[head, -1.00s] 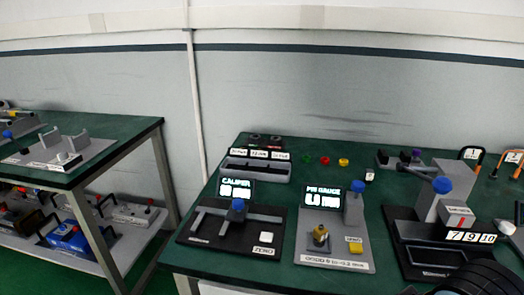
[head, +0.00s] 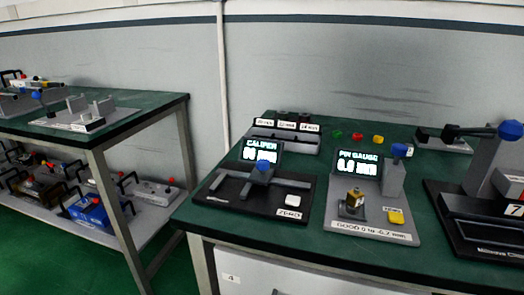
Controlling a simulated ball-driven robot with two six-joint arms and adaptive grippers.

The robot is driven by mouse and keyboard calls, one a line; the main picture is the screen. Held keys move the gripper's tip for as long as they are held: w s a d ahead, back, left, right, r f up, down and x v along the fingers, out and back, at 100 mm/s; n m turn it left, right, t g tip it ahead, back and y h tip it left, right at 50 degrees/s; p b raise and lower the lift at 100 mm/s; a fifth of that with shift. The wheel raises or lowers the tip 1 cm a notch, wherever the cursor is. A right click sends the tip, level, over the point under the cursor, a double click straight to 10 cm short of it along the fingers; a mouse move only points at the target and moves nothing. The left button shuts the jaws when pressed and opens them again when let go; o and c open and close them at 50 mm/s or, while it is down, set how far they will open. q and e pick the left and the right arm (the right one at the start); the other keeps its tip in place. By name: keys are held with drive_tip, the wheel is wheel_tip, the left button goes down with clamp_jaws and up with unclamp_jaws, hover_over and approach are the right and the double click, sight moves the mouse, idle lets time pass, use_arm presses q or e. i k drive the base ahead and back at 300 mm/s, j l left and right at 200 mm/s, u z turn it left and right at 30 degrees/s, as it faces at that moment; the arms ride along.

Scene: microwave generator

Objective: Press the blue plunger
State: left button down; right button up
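Several blue knobs show in the head view, and I cannot tell which one the task calls the blue plunger. One blue knob (head: 400,150) tops the grey post of the pin gauge station (head: 370,228), whose screen stands beside the post. Another blue knob (head: 263,165) sits on the slider of the caliper station (head: 230,191), to its left. A third blue knob (head: 511,130) is on the dark lever of a grey device at the right edge, partly cut off. Neither of my grippers is in view, and nothing is seen touching these knobs.
The green bench (head: 300,243) carries the stations, a labelled grey rack (head: 285,137) and small red, green and yellow buttons (head: 357,136). A second bench (head: 150,109) stands left with a loaded lower shelf (head: 150,216). Open green floor lies between and in front.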

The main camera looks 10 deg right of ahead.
sight(398, 150)
drive_tip(key=z, duration=1.3)
